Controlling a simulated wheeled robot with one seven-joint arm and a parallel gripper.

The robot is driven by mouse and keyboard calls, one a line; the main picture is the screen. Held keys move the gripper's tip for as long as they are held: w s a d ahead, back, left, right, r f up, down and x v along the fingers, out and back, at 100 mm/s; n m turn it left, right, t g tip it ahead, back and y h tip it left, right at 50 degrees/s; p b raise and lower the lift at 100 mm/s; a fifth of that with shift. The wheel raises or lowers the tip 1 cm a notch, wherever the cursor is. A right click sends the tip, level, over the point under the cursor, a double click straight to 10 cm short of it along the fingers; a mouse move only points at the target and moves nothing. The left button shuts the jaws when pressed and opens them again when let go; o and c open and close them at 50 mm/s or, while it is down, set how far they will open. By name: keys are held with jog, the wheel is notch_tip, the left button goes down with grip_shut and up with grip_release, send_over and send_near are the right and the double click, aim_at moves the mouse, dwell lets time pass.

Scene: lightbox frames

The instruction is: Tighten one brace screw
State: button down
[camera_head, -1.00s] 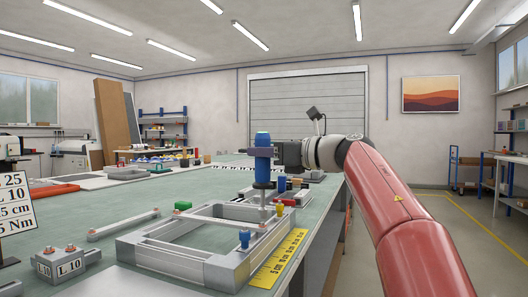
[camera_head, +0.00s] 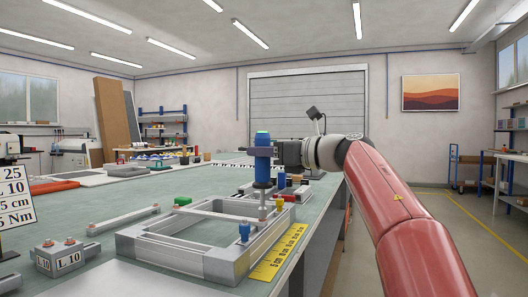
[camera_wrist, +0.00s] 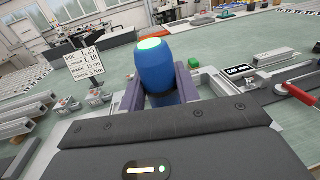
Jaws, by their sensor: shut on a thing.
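My gripper (camera_head: 262,152) is shut on a blue power screwdriver (camera_head: 263,172) and holds it upright. A grey block marked L 10 (camera_head: 60,260) with copper-coloured screws stands at the left.
A yellow ruler (camera_head: 278,253) lies along the frame's right side. Blue (camera_head: 244,231) and red (camera_head: 280,206) knobs stand on or by the frame. A loose rail (camera_head: 123,220), a green block (camera_head: 182,201) and a sign (camera_head: 15,198) are at the left.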

aim_at(269, 134)
jog(key=shift+w+f+b, duration=0.1)
jog(key=shift+f+b, duration=0.4)
jog(key=shift+f, duration=0.35)
dwell(1.2)
jog(key=shift+r+p, duration=2.6)
jog(key=shift+r, duration=0.25)
